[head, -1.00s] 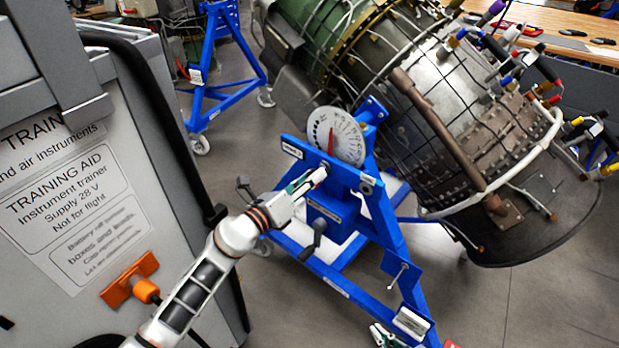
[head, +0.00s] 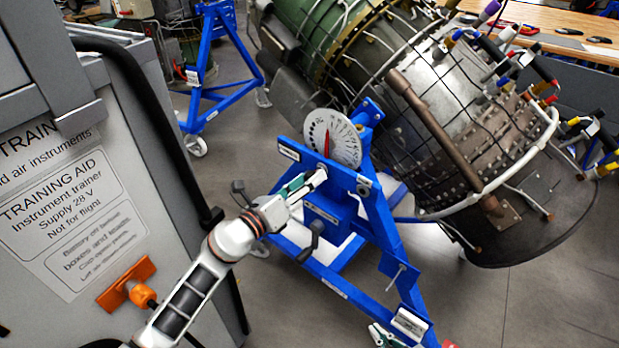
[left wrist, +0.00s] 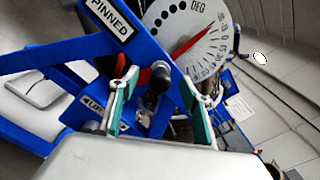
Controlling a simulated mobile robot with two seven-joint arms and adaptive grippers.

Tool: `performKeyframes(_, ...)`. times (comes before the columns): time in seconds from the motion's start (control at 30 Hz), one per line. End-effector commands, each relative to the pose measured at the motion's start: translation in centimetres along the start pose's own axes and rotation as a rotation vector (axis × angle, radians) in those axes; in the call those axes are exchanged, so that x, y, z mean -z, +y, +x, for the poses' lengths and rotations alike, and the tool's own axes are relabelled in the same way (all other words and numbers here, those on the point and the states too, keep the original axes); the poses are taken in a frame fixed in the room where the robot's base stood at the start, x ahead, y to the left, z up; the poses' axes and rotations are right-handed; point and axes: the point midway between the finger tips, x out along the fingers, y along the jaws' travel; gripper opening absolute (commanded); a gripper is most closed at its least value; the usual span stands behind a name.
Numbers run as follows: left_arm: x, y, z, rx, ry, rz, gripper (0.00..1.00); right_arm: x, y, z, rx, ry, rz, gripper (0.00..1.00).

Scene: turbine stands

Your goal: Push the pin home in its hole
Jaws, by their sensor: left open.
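A dark round knob (left wrist: 160,77), which looks like the pin's head, stands at the blue stand's upper beam in the left wrist view. Something red shows just left of it. My left gripper (left wrist: 160,80) is open, with one green-and-white finger on each side of the knob; I cannot tell if either touches it. In the head view my left gripper (head: 308,186) is at the blue stand (head: 383,235), just below the dial, and hides the knob. The hole is hidden. My right gripper (head: 384,336) shows partly at the bottom edge; its opening is unclear.
A white degree dial (head: 332,138) with a red pointer is on the stand, above the gripper. A "PINNED" label (left wrist: 109,17) is on the beam. The large engine (head: 455,110) is behind, right. A grey trainer cabinet (head: 75,220) stands at left. A crank handle (head: 312,243) sticks out below.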

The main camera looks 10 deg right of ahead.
Motion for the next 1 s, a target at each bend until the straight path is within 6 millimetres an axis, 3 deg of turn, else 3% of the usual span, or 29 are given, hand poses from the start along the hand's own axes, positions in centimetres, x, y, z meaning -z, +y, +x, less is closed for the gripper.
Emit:
performKeyframes(0.7,0.0,0.0,-5.3,-0.001,0.001,0.000,0.47,1.5,0.2,-1.0,0.000,0.001,0.001,0.00)
performKeyframes(1.0,0.0,0.0,-6.0,0.000,0.000,-0.001,0.47,1.6,0.2,-1.0,0.000,0.001,0.001,0.00)
